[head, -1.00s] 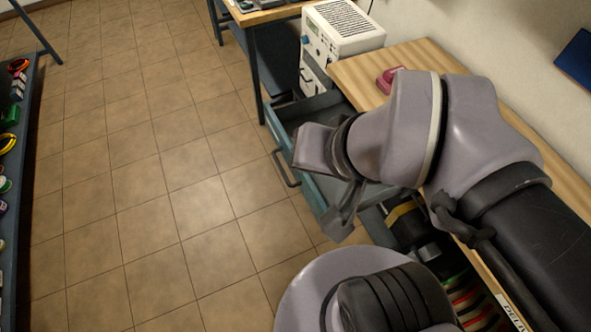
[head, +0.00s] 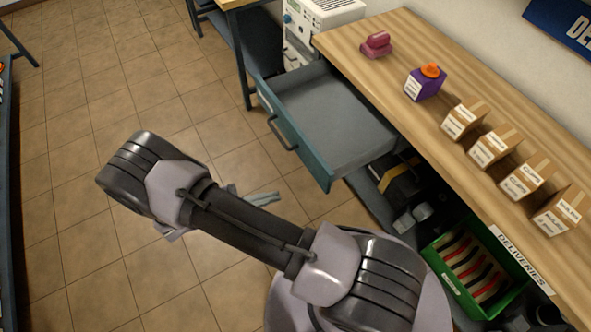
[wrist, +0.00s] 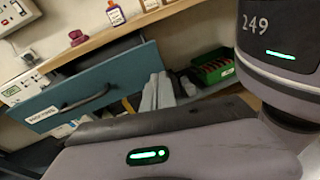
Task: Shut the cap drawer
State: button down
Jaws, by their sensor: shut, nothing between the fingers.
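The teal drawer (head: 295,140) stands pulled out from under the wooden bench, and its grey inside looks empty. Its front carries a dark bar handle (head: 281,133). In the wrist view the drawer front (wrist: 120,80) shows tilted, with a white label at its left end, too small to read. My gripper (head: 265,197) is partly hidden behind my arm in the head view, in front of the drawer and below its handle in the picture. In the wrist view my gripper (wrist: 157,85) shows its grey fingers shut and empty, overlapping the drawer front's right end; the head view shows a gap.
The bench top (head: 400,60) bears a pink object (head: 376,45), a purple box (head: 425,83) and several cartons. A green crate (head: 480,262) and dark items sit below. A white device (head: 318,15) stands beyond the drawer. Tiled floor left of the drawer is clear.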

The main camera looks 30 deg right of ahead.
notch_tip(320, 180, down, 5)
jog(key=s+n+t+h, duration=0.2)
jog(key=n+t, duration=0.1)
jog(key=b, duration=0.3)
send_near(324, 184)
jog(key=d, duration=0.7)
jog(key=shift+p, duration=0.3)
